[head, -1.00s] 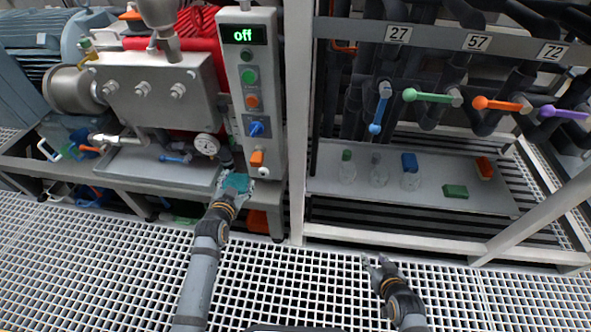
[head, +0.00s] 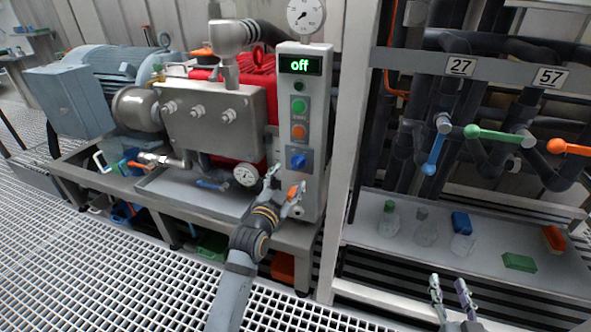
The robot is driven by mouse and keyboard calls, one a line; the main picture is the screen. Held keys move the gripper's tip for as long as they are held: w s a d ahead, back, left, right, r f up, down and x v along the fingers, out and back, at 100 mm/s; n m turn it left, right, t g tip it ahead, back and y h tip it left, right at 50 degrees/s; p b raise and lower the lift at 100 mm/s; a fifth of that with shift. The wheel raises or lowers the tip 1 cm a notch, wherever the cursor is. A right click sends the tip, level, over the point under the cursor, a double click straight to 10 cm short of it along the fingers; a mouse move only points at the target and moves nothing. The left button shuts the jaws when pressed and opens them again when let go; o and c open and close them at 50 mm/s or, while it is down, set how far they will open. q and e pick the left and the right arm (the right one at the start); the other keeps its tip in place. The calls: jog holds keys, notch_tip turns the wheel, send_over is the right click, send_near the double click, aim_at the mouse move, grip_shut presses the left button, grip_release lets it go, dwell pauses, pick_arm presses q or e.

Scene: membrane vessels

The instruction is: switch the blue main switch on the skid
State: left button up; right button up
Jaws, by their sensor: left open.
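The blue main switch (head: 298,160) is a rotary knob on the grey control box (head: 312,207) of the skid. It sits below a green button (head: 298,106) and an orange button (head: 298,131). My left gripper (head: 283,184) is open, just below and left of the blue switch in the picture, in front of the box's lower part. An orange switch (head: 293,191) shows between its fingers; contact cannot be told. My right gripper (head: 450,284) has its fingers apart and empty, low at the right, before the shelf.
A pressure gauge (head: 246,175) stands just left of my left gripper. A white upright post (head: 350,150) separates the skid from the valve rack. The shelf (head: 380,232) holds small bottles and blue, green and orange blocks. Coloured valve levers, including a blue one (head: 433,155), hang above.

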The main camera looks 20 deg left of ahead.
aim_at(296, 166)
pick_arm(q)
jog(key=w+b, duration=0.1)
jog(key=w, duration=0.2)
jog(key=shift+w, duration=0.15)
jog(key=w, duration=0.2)
jog(key=shift+w+d+b, duration=0.1)
jog(key=shift+w+b, duration=0.3)
jog(key=shift+w, duration=0.15)
pick_arm(e)
notch_tip(296, 166, up, 18)
jog(key=s+n+t+y, duration=0.1)
jog(key=s+t, duration=0.1)
jog(key=t, duration=0.6)
jog(key=shift+t, duration=0.4)
pick_arm(q)
jog(key=shift+c, duration=0.2)
